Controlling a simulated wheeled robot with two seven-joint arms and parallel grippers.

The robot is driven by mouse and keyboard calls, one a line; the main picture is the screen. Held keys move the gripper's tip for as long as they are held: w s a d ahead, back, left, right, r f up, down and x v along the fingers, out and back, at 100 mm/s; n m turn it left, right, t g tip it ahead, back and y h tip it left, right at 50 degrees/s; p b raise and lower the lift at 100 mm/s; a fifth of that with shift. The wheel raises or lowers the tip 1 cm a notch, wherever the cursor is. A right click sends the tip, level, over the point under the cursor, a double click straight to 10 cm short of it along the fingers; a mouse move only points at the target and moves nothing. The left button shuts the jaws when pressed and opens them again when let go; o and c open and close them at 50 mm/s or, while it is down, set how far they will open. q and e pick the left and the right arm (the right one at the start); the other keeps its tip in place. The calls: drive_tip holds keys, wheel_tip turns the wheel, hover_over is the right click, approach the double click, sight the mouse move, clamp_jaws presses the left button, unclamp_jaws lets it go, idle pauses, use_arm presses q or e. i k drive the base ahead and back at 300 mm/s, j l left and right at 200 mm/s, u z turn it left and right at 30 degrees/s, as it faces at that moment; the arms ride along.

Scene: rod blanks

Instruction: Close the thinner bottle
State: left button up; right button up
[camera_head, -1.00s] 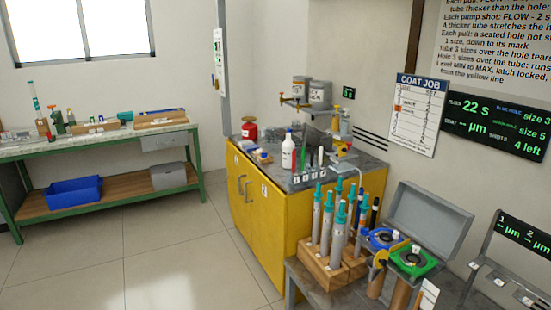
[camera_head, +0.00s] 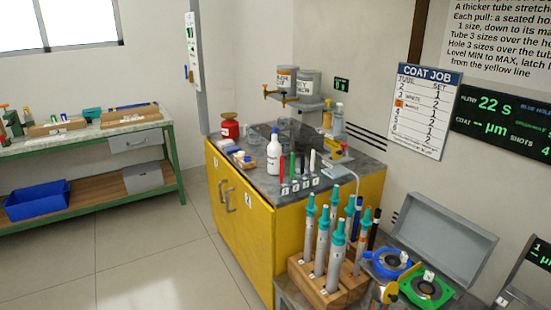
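A white bottle (camera_head: 273,156) with a dark label and a narrow bluish top stands upright on the yellow cabinet's grey top (camera_head: 258,178). Two smaller bottles with yellow parts, a yellowish one (camera_head: 327,116) and a paler one (camera_head: 338,120), stand farther back near the wall. Their labels are too small to read, so I cannot tell which is the thinner bottle or whether a cap is open. Neither of my grippers is in view.
A red can (camera_head: 230,126) and a row of coloured pens (camera_head: 298,166) flank the white bottle. A wooden rack of grey tubes (camera_head: 327,282) stands in front at right. The floor (camera_head: 150,260) left of the yellow cabinet (camera_head: 239,218) is clear.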

sight(274, 149)
drive_tip(key=i+j+z, duration=0.2)
drive_tip(key=j+z, duration=0.3)
drive_tip(key=j, duration=1.25)
drive_tip(key=k+j+z, duration=0.1)
drive_tip(key=j+z, duration=0.4)
drive_tip(key=j, duration=1.2)
drive_tip(key=i+j+z, duration=0.1)
drive_tip(key=i+z, duration=0.2)
drive_tip(key=i, duration=0.2)
drive_tip(key=i+j+z, duration=0.25)
drive_tip(key=i, duration=0.25)
drive_tip(key=i+j+z, duration=0.3)
drive_tip(key=i, duration=0.2)
